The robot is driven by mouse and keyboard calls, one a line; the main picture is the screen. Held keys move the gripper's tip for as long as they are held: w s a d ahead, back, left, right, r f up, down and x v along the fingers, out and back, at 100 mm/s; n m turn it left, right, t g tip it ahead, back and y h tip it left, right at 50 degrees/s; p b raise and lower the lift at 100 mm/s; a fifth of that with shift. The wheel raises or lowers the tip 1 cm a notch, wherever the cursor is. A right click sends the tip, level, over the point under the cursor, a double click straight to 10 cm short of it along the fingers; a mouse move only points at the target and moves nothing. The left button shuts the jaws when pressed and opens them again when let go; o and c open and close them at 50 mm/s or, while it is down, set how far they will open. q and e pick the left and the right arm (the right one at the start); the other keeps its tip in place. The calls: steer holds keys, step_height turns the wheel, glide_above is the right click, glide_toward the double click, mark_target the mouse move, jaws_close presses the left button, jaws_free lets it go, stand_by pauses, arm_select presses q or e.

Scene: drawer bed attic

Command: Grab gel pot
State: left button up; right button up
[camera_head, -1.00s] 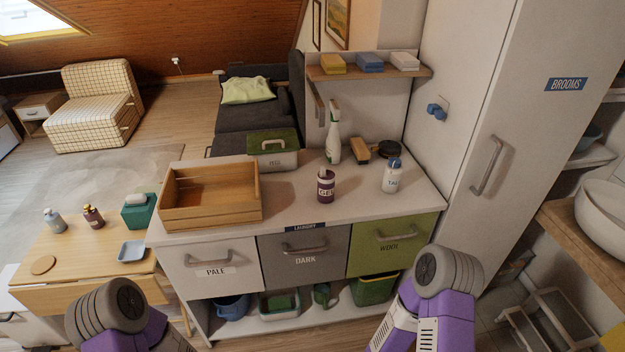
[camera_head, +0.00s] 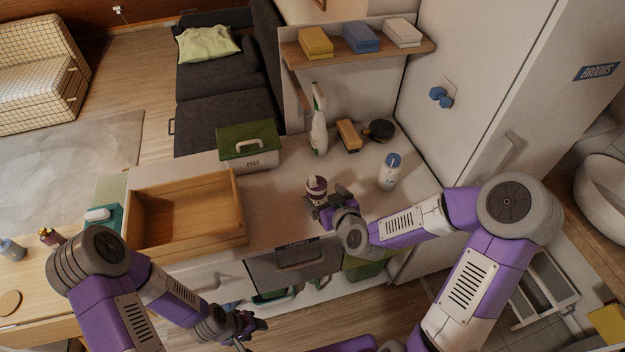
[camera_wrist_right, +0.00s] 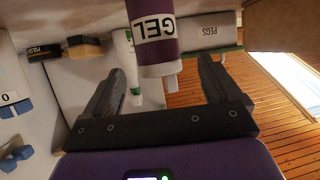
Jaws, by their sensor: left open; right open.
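The gel pot (camera_head: 316,186) is a purple pot with a white band, standing on the white counter (camera_head: 268,205). In the right wrist view the gel pot (camera_wrist_right: 152,48) shows its white GEL label. My right gripper (camera_head: 327,206) is open, low over the counter right at the front of the pot. In the wrist view the pot lies ahead of the gap between its two fingers (camera_wrist_right: 165,85); I cannot tell whether they touch it. My left gripper (camera_head: 243,326) is open and empty, low in front of the cabinet drawers.
A wooden crate (camera_head: 240,212) stands left of the pot. Behind are a green-lidded pegs box (camera_head: 248,157), a spray bottle (camera_head: 318,125), a brush (camera_head: 348,134) and a blue-capped white bottle (camera_head: 389,172) to the right. A shelf (camera_head: 350,57) with boxes hangs above.

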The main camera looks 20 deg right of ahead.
mark_target(317, 188)
steer(key=shift+w+a+f, duration=0.15)
steer(key=shift+w+f, duration=0.05)
steer(key=shift+b+x, duration=0.3)
steer(key=shift+x, duration=2.3)
steer(key=c, duration=1.1)
